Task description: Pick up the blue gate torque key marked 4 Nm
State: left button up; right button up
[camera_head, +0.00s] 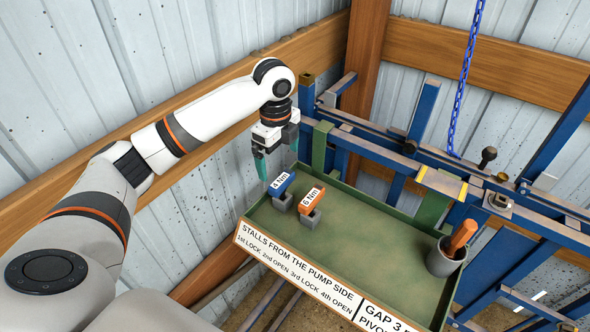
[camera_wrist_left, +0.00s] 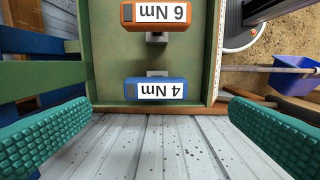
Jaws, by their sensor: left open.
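My left gripper (camera_head: 277,163) is just above and beyond the tray's left end, apart from the key. Its two teal fingers are wide open and empty, and the key lies ahead of the space between them in the left wrist view (camera_wrist_left: 158,138). My right gripper is not in view.
An orange key (camera_head: 316,189) marked 6 Nm stands right beside the blue one. A grey cup (camera_head: 445,264) with an orange handle is at the tray's right. Blue rails (camera_head: 400,160) and a hanging chain (camera_head: 467,75) are behind. Corrugated wall (camera_head: 215,45) backs the left side.

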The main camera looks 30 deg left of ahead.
aim_at(282, 179)
pick_arm(q)
jog(key=shift+w+f, duration=0.35)
jog(key=shift+f, duration=0.15)
jog(key=f, duration=0.1)
jog(key=f+p, duration=0.1)
jog(key=f, duration=0.2)
jog(key=shift+s+f+p, duration=0.3)
jog(key=shift+s+f, duration=0.1)
jog(key=shift+w+f, duration=0.25)
jog(key=shift+f, duration=0.35)
notch_tip(282, 179, down, 4)
jog(key=shift+w+r+p, duration=0.15)
jog(key=shift+r+p, duration=0.05)
jog(key=shift+p, duration=0.7)
jog(key=shift+f, duration=0.45)
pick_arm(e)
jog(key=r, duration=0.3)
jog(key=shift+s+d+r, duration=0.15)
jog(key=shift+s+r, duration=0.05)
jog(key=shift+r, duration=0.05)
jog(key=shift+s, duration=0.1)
pick_arm(q)
jog(key=c, duration=1.1)
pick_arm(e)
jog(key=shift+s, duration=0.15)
